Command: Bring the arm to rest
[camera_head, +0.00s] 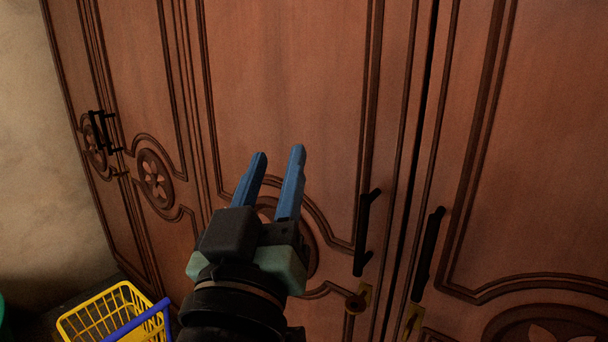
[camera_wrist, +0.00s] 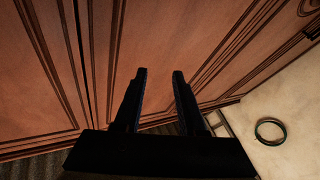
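My gripper (camera_head: 278,158) is raised in front of the wardrobe's middle door (camera_head: 290,80) in the head view. Its two blue fingers stand apart with nothing between them. In the wrist view the gripper (camera_wrist: 160,73) shows dark, its fingers apart and empty, pointing along the wooden doors. The black handle (camera_head: 364,232) of the middle door is to the right of the gripper and apart from it. A second black handle (camera_head: 428,254) is on the door to its right. The doors look shut, with a narrow dark gap between those two.
A yellow basket (camera_head: 100,312) with a blue handle stands on the floor at lower left. More black handles (camera_head: 100,132) are on the left doors. A plain wall (camera_head: 22,150) is at far left. A dark ring (camera_wrist: 270,131) shows at right in the wrist view.

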